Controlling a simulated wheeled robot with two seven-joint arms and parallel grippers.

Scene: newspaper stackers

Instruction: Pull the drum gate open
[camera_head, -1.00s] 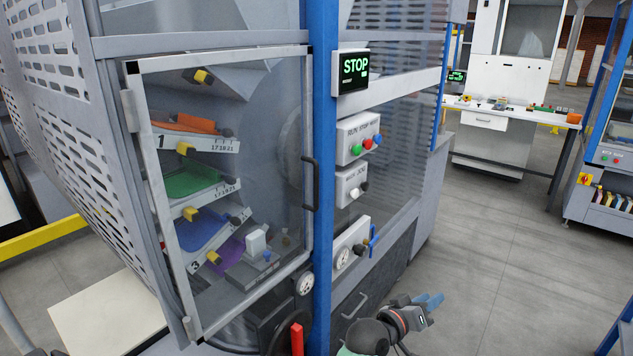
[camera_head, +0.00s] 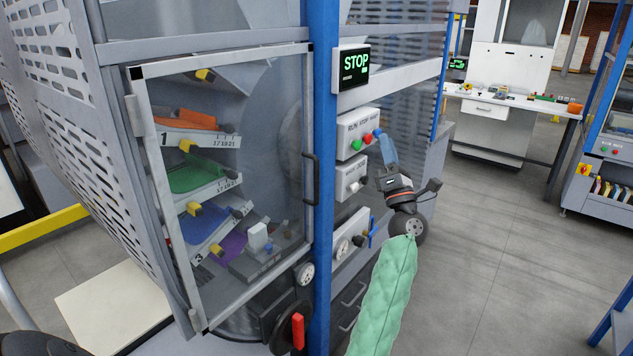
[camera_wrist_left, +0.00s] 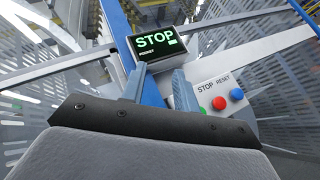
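The drum gate (camera_head: 262,135) is a clear panel in a grey metal frame on the left of the machine in the head view. It looks closed against the blue post. Its dark upright handle (camera_head: 312,180) is on the right edge of the frame. My left gripper (camera_head: 387,148) has blue fingers and is right of the handle, apart from it, in front of the button panel. In the left wrist view the two fingers (camera_wrist_left: 158,84) stand apart with nothing held, pointing toward the STOP display (camera_wrist_left: 155,42). The right gripper does not show.
The blue post (camera_head: 322,200) stands between the gate and the controls. The STOP display (camera_head: 353,68) and button boxes (camera_head: 352,145) stick out right of it. A red-handled crank (camera_head: 297,332) is below the gate. Open floor (camera_head: 500,240) lies to the right.

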